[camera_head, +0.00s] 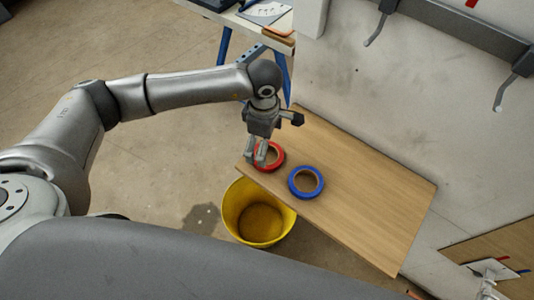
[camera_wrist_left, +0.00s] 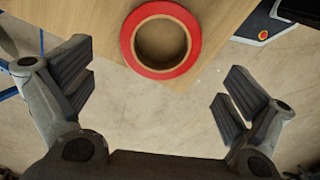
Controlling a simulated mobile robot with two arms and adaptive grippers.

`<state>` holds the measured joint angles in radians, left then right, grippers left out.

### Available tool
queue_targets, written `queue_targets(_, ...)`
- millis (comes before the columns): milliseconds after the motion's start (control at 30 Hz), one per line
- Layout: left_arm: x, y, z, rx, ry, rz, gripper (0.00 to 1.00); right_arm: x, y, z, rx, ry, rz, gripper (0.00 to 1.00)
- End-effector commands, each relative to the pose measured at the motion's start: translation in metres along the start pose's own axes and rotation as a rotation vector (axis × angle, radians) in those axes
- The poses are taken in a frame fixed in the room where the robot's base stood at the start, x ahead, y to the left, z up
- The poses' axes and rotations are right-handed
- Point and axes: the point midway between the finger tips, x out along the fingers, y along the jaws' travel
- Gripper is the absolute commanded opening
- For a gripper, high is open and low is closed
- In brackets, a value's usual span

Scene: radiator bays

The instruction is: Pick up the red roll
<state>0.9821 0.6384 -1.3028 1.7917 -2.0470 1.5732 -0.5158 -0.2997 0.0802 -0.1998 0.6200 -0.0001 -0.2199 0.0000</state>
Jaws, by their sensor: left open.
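The red roll (camera_head: 276,155) lies flat near the left edge of a wooden board. It is a ring of red tape with a brown core. My left gripper (camera_head: 262,152) is over its left part in the head view and hides some of it. In the left wrist view the red roll (camera_wrist_left: 183,67) is whole, at the top between the directions of the two fingers. The open, empty fingers (camera_wrist_left: 160,90) stand wide apart, and I see no contact with the roll. My right gripper is in neither view.
A blue roll (camera_head: 306,194) lies close to the red one on the wooden board (camera_head: 375,205). A yellow bucket (camera_head: 231,205) stands on the floor below the board's near edge. Wall hooks (camera_head: 500,95) are at the right. A blue-legged table (camera_head: 224,45) stands behind.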

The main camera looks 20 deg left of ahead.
Motion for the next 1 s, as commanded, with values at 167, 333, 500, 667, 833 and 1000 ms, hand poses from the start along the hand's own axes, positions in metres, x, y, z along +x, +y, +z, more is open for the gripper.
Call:
queue_targets(167,0.02,-0.001,0.002,-0.001,0.0,-0.007,1.0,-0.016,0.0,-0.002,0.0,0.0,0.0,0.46)
queue_targets(333,0.045,0.0,0.002,-0.001,0.0,-0.004,1.0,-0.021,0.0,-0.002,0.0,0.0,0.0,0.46)
queue_targets(500,0.051,0.001,0.003,0.001,-0.002,-0.001,1.0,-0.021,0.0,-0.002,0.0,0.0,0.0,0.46)
queue_targets(667,0.051,0.001,0.003,0.001,-0.002,-0.001,0.96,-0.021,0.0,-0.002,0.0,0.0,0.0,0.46)
queue_targets(833,0.051,0.001,0.002,0.0,-0.002,-0.001,0.74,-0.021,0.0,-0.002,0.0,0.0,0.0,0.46)
queue_targets(1000,0.051,0.001,0.002,0.0,-0.002,-0.001,0.59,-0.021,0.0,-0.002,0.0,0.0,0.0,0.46)
